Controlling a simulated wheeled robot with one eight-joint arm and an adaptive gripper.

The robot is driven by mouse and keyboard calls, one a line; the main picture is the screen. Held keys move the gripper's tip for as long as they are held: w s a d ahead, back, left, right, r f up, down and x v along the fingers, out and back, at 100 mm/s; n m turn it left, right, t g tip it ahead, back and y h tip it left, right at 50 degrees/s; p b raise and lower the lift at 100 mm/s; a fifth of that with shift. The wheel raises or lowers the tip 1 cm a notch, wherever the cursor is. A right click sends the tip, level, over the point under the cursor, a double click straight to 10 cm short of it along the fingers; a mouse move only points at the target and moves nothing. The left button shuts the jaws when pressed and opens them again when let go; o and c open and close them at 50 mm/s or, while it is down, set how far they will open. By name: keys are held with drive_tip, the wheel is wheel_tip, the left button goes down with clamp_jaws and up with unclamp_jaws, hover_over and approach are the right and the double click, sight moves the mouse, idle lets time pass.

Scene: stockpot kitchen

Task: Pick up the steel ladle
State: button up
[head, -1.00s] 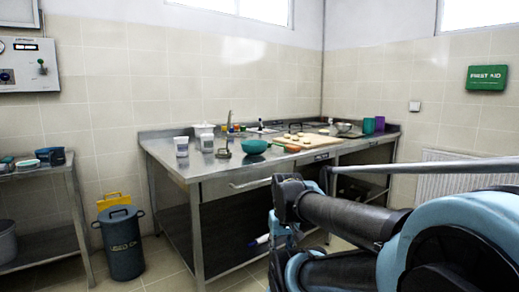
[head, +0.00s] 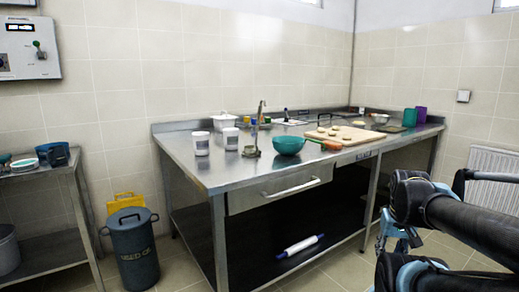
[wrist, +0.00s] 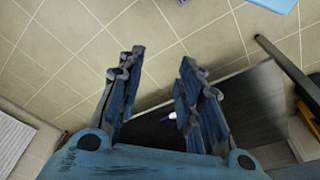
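I cannot clearly make out a steel ladle in either view. A small upright metal item (head: 251,142) stands on the steel counter (head: 185,155), left of a teal bowl (head: 289,145); it is too small to tell what it is. My gripper (wrist: 160,70) is open and empty in the wrist view, its two dark blue fingers apart above the tiled floor and the edge of a dark shelf. In the head view my arm is at the lower right, clear of the counter.
A wooden board (head: 345,136) with dough pieces lies at centre. A rolling pin (head: 299,245) lies on the lower shelf. A lidded bin (head: 131,247) stands left of the counter. A radiator (head: 496,175) is at right.

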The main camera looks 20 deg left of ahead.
sight(260, 123)
drive_tip(key=shift+o, duration=0.9)
drive_tip(key=shift+a, duration=0.1)
drive_tip(key=w+a+r+m+t+y, duration=0.2)
drive_tip(key=w+a+r+m+y, duration=0.2)
drive_tip(key=w+a+r+m, duration=0.5)
drive_tip(key=w+a+r+m+t+y, duration=0.25)
drive_tip(key=w+a+r+y, duration=0.4)
drive_tip(key=a, duration=0.65)
drive_tip(key=w+a+r+m+t+y, duration=0.25)
drive_tip(key=w+a+r+m, duration=0.35)
drive_tip(key=w+a+r, duration=0.5)
drive_tip(key=w+a+m, duration=0.3)
drive_tip(key=a, duration=0.2)
drive_tip(key=w+a+r+m+t, duration=0.1)
drive_tip(key=w+a+m, duration=0.2)
drive_tip(key=w+a, duration=0.1)
drive_tip(key=w+a+r+m+t, duration=0.1)
drive_tip(key=w+a+m, duration=0.2)
drive_tip(key=a, duration=0.4)
drive_tip(key=shift+w+r+y, duration=0.2)
drive_tip(key=shift+w+y, duration=0.2)
drive_tip(key=shift+w, duration=0.2)
drive_tip(key=shift+w+d+r+x, duration=0.1)
drive_tip(key=shift+x, duration=0.8)
drive_tip(key=shift+w+d+r+x, duration=0.1)
drive_tip(key=shift+x, duration=0.8)
drive_tip(key=shift+w+d+x, duration=0.1)
drive_tip(key=shift+x, duration=0.8)
